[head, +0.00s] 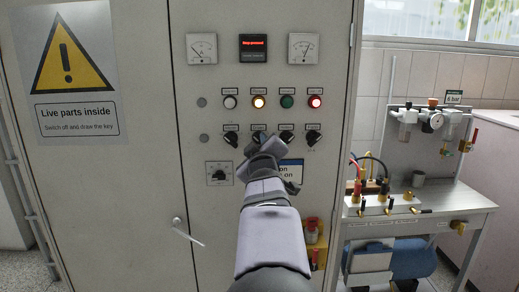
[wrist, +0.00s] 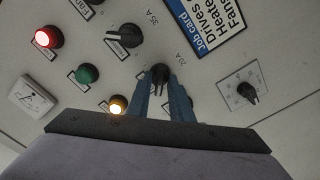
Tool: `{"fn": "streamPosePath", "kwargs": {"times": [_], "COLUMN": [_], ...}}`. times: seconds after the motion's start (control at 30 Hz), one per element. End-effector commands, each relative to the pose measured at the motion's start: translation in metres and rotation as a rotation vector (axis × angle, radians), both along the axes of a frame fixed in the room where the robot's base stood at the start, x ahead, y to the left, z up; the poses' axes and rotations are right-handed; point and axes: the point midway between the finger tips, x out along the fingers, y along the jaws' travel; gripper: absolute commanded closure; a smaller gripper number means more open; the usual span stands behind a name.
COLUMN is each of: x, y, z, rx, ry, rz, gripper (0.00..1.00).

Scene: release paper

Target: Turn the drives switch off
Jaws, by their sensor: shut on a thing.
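My gripper (head: 264,147) is at the row of black rotary switches on the grey cabinet door. It is shut on a black switch knob (wrist: 160,72), with a blue finger on each side of it. This is the second switch from the left, under the lit amber lamp (head: 259,102). Its name label is hidden or too small to read, so I cannot tell if it is the drives switch; "20 A" is printed beside it. The neighbouring switch (wrist: 124,37) with a white pointer line is free. The job card (wrist: 212,25) names drives, heaters and fans.
The red lamp (head: 315,101) is lit; the green lamp (head: 287,101) looks dark. A separate rotary switch (head: 218,174) and a door handle (head: 181,226) are lower left. A red display (head: 253,44) sits between two dial meters. A workbench (head: 415,225) stands at right.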

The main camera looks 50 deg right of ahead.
Motion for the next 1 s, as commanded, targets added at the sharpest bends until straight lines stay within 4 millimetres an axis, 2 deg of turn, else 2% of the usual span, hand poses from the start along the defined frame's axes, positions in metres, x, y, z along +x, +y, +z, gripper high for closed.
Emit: {"fn": "streamPosePath", "kwargs": {"times": [0.47, 0.5, 1.0], "x": [0.0001, 0.0001, -0.0066], "y": [0.0001, 0.0001, 0.0066], "z": [0.0006, 0.0006, 0.0006], "rx": [-0.01, -0.01, -0.01], "ry": [0.009, 0.009, 0.008], "rz": [0.001, 0.001, 0.0], "gripper": [1.0, 0.72, 0.72]}}
